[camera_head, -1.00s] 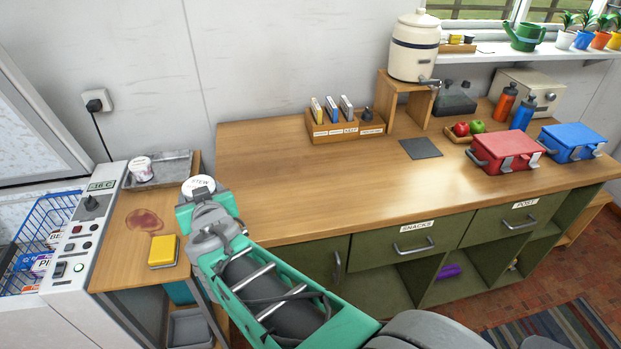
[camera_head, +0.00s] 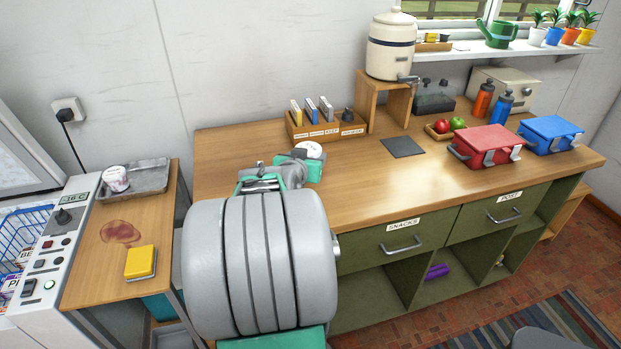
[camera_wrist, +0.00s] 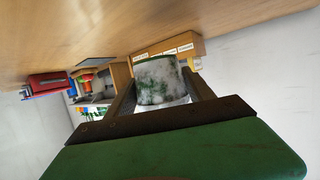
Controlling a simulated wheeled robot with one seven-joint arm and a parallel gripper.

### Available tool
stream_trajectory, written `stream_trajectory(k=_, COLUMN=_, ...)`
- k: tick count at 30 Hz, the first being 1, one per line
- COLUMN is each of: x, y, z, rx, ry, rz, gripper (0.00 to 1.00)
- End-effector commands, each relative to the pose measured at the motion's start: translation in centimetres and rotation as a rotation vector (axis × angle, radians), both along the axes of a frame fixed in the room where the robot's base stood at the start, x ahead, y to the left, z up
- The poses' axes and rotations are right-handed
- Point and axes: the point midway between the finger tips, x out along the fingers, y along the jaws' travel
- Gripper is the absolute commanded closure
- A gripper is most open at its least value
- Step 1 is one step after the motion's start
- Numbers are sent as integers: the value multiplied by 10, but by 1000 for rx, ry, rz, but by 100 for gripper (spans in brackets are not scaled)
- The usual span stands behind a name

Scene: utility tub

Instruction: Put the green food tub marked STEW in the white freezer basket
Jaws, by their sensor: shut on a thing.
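In the wrist view the tub (camera_wrist: 156,84) is frosted white with green patches and sits between both fingers. My gripper (camera_head: 300,161) is shut on it, and my own arm hides much of that area. Part of a blue wire basket (camera_head: 22,232) with labelled packs shows in the freezer at the far left. A white basket does not show in these views.
A side table holds a grey tray (camera_head: 135,178) with a white-lidded tub (camera_head: 115,178), a red stain and a yellow sponge (camera_head: 140,262). The freezer control panel (camera_head: 50,240) stands beside it. On the worktop are a file box (camera_head: 325,131), dispenser (camera_head: 391,45) and red box (camera_head: 488,145).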

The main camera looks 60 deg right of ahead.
Motion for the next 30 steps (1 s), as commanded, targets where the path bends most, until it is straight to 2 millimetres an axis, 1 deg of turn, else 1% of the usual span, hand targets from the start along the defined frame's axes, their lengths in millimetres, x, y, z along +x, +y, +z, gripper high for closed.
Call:
stream_trajectory(k=1, x=4, y=-8, z=-24, rx=5, ry=4, rz=0, gripper=91)
stream_trajectory(k=3, x=9, y=-19, z=-36, rx=4, ry=3, rz=0, gripper=91)
stream_trajectory(k=8, x=15, y=-31, z=-47, rx=1, ry=1, rz=1, gripper=91)
stream_trajectory(k=10, x=17, y=-36, z=-56, rx=3, ry=1, rz=1, gripper=91)
stream_trajectory(k=12, x=17, y=-35, z=-71, rx=3, ry=3, rz=2, gripper=91)
stream_trajectory(k=14, x=17, y=-35, z=-81, rx=2, ry=3, rz=2, gripper=91)
stream_trajectory(k=15, x=17, y=-35, z=-83, rx=2, ry=2, rz=2, gripper=91)
stream_trajectory(k=21, x=17, y=-35, z=-80, rx=1, ry=1, rz=2, gripper=91)
stream_trajectory(k=26, x=17, y=-34, z=-85, rx=1, ry=1, rz=3, gripper=91)
stream_trajectory(k=27, x=17, y=-34, z=-85, rx=3, ry=2, rz=3, gripper=37)
stream_trajectory(k=30, x=17, y=-34, z=-85, rx=4, ry=2, rz=3, gripper=29)
